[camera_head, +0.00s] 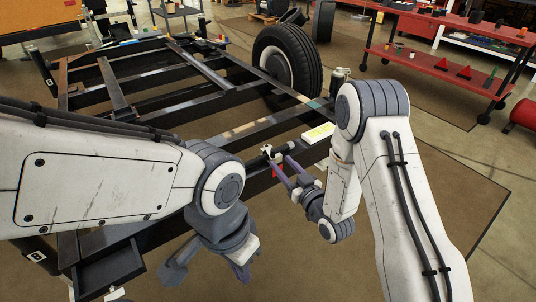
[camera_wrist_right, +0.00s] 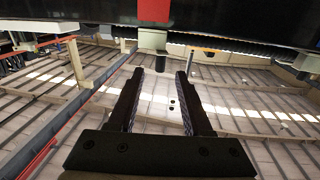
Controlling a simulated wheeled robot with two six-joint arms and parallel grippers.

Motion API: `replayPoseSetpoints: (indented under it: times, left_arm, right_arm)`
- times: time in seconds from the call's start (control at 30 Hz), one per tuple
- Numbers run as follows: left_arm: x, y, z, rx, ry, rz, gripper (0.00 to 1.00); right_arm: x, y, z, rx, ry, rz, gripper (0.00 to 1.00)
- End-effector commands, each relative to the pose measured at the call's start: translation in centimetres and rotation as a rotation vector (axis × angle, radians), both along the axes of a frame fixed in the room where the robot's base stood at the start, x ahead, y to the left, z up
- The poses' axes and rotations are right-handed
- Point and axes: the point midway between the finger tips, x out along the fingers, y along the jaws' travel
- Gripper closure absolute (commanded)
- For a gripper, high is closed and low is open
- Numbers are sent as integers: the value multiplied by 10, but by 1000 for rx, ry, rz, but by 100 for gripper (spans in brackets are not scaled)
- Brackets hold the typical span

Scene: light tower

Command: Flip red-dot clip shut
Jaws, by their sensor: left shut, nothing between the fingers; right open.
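A red mark (camera_wrist_right: 153,11) shows on the side of a black beam at the top of the right wrist view. Below it is a small pale clip-like block (camera_wrist_right: 152,40) with a dark stub under it; whether the clip is open or shut cannot be told. In the head view a red patch (camera_head: 278,171) and a small pale piece (camera_head: 267,152) show at the frame's near edge. My right gripper (camera_head: 278,162) is open there, its fingers (camera_wrist_right: 158,74) pointing at the block, with nothing between them. My left gripper (camera_head: 208,268) is shut and empty, low in front of the frame, partly hidden by its wrist.
The black frame (camera_head: 136,106) fills the left and middle. A dark ribbed line (camera_wrist_right: 235,55) runs along the beam beside the block. A wheel (camera_head: 288,62) stands at the back, with a red cart (camera_head: 446,68) at right. A pale yellow-green item (camera_head: 319,133) lies on the frame.

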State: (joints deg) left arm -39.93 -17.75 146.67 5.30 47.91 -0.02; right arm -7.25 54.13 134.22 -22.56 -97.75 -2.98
Motion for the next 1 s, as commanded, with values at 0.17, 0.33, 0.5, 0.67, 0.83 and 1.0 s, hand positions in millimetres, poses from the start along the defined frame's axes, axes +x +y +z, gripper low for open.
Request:
replayPoseSetpoints:
  times: [0.17, 0.33, 0.5, 0.67, 0.83, 1.0]
  left_arm:
    - [0, 0, -13, 0, 0, 0, 100]
    - [0, 0, -24, 0, 0, 0, 100]
    - [0, 0, -31, 0, 0, 0, 100]
    - [0, 0, -33, 0, 0, 0, 100]
    - [0, 0, -33, 0, 0, 0, 100]
    - [0, 0, -33, 0, 0, 0, 100]
  right_arm:
    - [27, 17, 0, -1, -7, 3, 50]
    - [55, 33, -1, -1, -6, 3, 50]
    - [74, 43, 0, -2, -3, 1, 50]
    - [82, 48, 1, -1, 0, 1, 50]
    - [83, 48, 2, -2, 1, 1, 50]
    - [83, 48, 2, -1, 0, 1, 81]
